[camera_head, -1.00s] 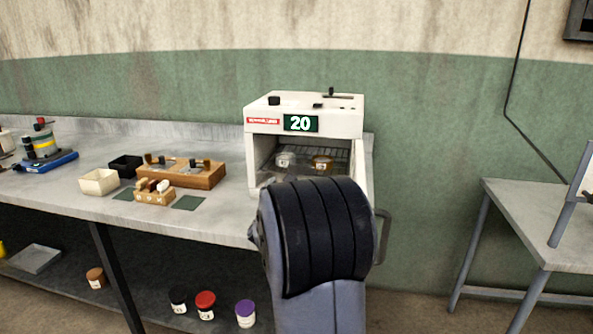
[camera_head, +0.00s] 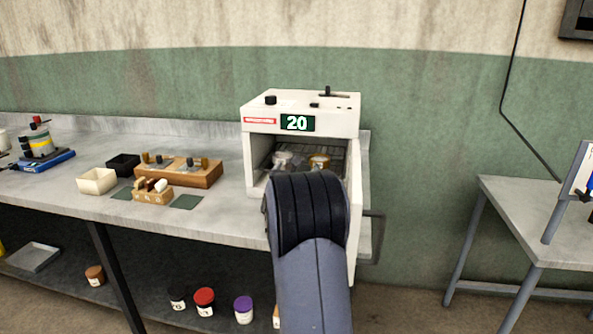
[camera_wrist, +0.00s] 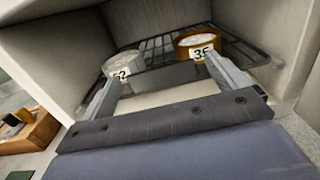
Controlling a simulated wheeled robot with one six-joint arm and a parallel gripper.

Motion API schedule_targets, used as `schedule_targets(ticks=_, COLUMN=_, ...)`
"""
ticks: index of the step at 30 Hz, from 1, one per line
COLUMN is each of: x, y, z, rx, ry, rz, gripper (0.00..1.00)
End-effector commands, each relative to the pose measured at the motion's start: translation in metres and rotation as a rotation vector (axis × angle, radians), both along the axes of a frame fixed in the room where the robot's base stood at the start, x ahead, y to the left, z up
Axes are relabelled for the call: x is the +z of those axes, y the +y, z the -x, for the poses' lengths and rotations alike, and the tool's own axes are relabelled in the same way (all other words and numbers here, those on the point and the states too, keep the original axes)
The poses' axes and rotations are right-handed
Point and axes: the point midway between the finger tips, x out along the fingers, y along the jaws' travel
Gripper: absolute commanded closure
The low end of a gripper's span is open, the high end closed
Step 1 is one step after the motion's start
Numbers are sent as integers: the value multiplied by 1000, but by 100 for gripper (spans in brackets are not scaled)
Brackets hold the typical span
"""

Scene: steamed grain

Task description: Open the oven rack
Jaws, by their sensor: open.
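The white oven (camera_head: 300,122) stands on the bench with its display reading 20. Its door (camera_head: 354,215) is swung open to the right, with a handle (camera_head: 375,240) on its edge. Inside is a dark wire rack (camera_wrist: 158,47) bearing a grey-lidded jar (camera_wrist: 124,68) marked 52 and an amber jar (camera_wrist: 200,46) marked 36. My gripper (camera_wrist: 168,78) is open in the wrist view, its two fingers reaching into the oven opening toward the rack's front. Whether the fingers touch the rack I cannot tell. In the head view my arm hides the gripper.
Left on the bench are a wooden block (camera_head: 180,172), a small wooden holder (camera_head: 152,191), a cream box (camera_head: 97,180) and a black box (camera_head: 123,164). Several lidded jars stand on the lower shelf. Another table (camera_head: 545,215) is at right, with bare floor between.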

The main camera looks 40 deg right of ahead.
Motion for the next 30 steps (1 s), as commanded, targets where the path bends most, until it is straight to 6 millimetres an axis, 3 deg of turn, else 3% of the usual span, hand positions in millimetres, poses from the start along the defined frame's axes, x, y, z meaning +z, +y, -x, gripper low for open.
schedule_targets(ticks=24, x=0, y=0, z=0, rx=0, ry=0, rz=0, gripper=68)
schedule_targets(ticks=30, x=-2, y=4, z=3, rx=1, ry=0, rz=0, gripper=68)
